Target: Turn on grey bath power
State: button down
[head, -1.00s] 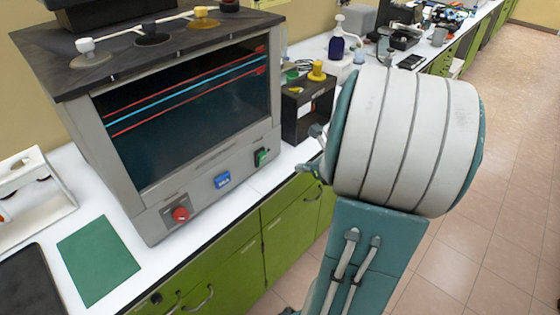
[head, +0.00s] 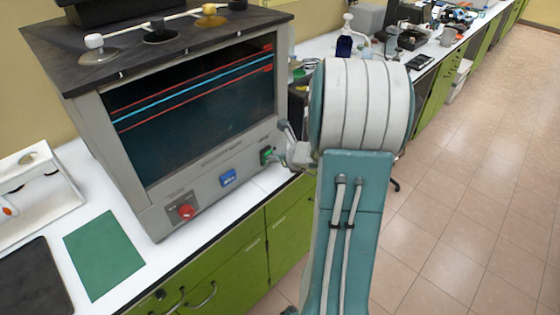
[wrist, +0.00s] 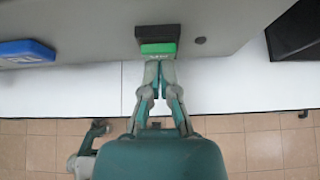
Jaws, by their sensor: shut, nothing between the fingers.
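The grey bath (head: 150,207) is a boxy unit with a dark front window, standing on the white bench at the left of the head view. Its green power switch (head: 267,155) is at the right end of the lower front panel. In the wrist view the green switch (wrist: 158,49) sits in a black housing at top centre. My gripper (wrist: 160,64) is shut and empty, with its fingertips right at the lower edge of the switch; I cannot tell if they touch it. In the head view my gripper (head: 282,152) is partly hidden by my arm.
A red knob (head: 186,212) and a blue display (head: 228,178) are on the same panel; a blue part (wrist: 27,52) shows at the left in the wrist view. A green mat (head: 104,254) lies in front at left. The tiled floor (head: 470,220) at right is clear.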

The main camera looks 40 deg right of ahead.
jog(key=shift+w+a+r+g, duration=0.1)
jog(key=shift+w+r+g, duration=0.1)
jog(key=shift+w+g, duration=0.3)
jog(key=shift+s, duration=0.1)
jog(key=shift+r, duration=0.75)
jog(key=shift+s, duration=0.1)
